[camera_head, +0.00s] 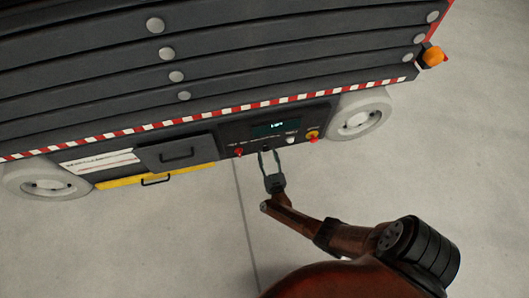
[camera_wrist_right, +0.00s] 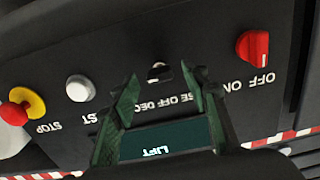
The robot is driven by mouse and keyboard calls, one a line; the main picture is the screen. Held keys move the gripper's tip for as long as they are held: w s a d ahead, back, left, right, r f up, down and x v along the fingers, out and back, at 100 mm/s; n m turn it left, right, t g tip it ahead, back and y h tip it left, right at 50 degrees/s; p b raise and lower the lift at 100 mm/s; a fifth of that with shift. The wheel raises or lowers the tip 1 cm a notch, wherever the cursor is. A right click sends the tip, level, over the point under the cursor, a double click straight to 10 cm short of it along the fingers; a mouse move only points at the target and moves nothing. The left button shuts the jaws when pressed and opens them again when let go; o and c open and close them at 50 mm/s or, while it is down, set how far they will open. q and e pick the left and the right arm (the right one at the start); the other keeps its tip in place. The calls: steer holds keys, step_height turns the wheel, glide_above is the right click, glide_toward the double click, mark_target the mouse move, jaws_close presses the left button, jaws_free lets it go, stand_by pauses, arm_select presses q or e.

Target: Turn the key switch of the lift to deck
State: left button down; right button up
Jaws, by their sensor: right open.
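The lift's control panel (camera_head: 247,134) is on the side of the dark lift base. In the right wrist view, where the panel appears upside down, the key switch (camera_wrist_right: 158,72) is a small dark round piece with a pale part, next to lettering partly hidden by a finger. My right gripper (camera_head: 269,153) reaches up to the panel, just below its display. In the right wrist view the right gripper (camera_wrist_right: 166,82) is open, its fingertips on either side of the key switch. I cannot tell whether they touch it. My left gripper is not in view.
Near the key switch are a red rotary switch (camera_wrist_right: 254,47), a white button (camera_wrist_right: 80,88), a red stop button on yellow (camera_wrist_right: 22,106) and a lit display (camera_wrist_right: 170,138). A drawer-like box (camera_head: 178,153) and wheel (camera_head: 360,116) flank the panel. The floor is clear.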

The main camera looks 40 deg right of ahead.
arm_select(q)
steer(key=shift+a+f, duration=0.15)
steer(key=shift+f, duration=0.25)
arm_select(e)
steer(key=shift+x, duration=0.75)
steer(key=shift+c, duration=0.6)
jaws_close()
